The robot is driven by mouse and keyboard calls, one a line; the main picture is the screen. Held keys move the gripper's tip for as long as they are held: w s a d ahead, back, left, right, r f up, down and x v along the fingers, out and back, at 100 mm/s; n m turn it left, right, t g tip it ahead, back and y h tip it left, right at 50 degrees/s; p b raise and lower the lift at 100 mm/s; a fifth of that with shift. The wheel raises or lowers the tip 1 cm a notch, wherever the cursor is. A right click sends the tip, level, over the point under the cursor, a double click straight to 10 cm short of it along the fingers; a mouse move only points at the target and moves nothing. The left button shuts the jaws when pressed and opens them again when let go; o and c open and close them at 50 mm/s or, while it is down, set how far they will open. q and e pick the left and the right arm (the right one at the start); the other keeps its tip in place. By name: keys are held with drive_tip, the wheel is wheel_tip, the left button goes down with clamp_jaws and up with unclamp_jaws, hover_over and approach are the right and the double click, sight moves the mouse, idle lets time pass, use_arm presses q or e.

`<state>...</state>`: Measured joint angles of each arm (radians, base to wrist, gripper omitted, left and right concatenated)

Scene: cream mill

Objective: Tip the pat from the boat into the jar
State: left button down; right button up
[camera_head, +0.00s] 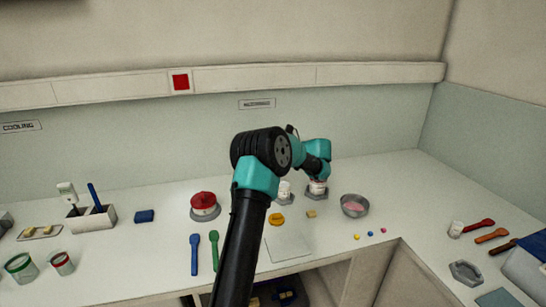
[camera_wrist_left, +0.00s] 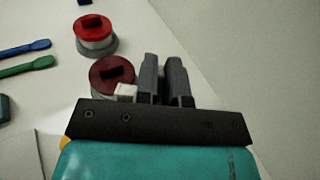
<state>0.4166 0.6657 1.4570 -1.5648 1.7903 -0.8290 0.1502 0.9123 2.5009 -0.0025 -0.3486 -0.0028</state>
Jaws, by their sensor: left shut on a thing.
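My left gripper (camera_head: 319,176) is low over the back middle of the counter. In the left wrist view its two grey fingers (camera_wrist_left: 165,78) are close together. A small white piece (camera_wrist_left: 125,92) shows beside them; it seems to be part of the boat, which is otherwise hidden. A white jar with red on it (camera_head: 318,187) is right under the gripper in the head view. A dark red round top (camera_wrist_left: 111,73) lies just left of the fingers in the wrist view. I cannot make out the pat. My right gripper is not seen.
A red-topped pot (camera_head: 203,203) stands to the left. A second white jar (camera_head: 284,187), a yellow disc (camera_head: 276,219) and a grey bowl with pink contents (camera_head: 354,205) stand close around. Blue (camera_head: 195,252) and green (camera_head: 214,250) spatulas lie in front. A white sheet (camera_head: 288,246) lies flat.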

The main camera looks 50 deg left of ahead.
use_arm(q)
drive_tip(key=shift+r, duration=0.9)
drive_tip(key=shift+s+a+r+h, duration=0.1)
drive_tip(key=shift+r+h, duration=0.15)
drive_tip(key=shift+h, duration=0.15)
drive_tip(key=t+h, duration=0.1)
drive_tip(key=a+r+t+h, duration=0.1)
drive_tip(key=h, duration=0.1)
drive_tip(key=s+r+t+h, duration=0.1)
drive_tip(key=t, duration=0.1)
drive_tip(key=shift+a+r+h, duration=0.15)
drive_tip(key=shift+r+h, duration=0.1)
drive_tip(key=shift+h, duration=0.15)
drive_tip(key=t+h, duration=0.1)
drive_tip(key=r+h, duration=0.1)
drive_tip(key=a+r+t+h, duration=0.1)
drive_tip(key=h, duration=0.1)
drive_tip(key=shift+s+t, duration=0.25)
drive_tip(key=shift+t, duration=0.05)
drive_tip(key=shift+s, duration=0.1)
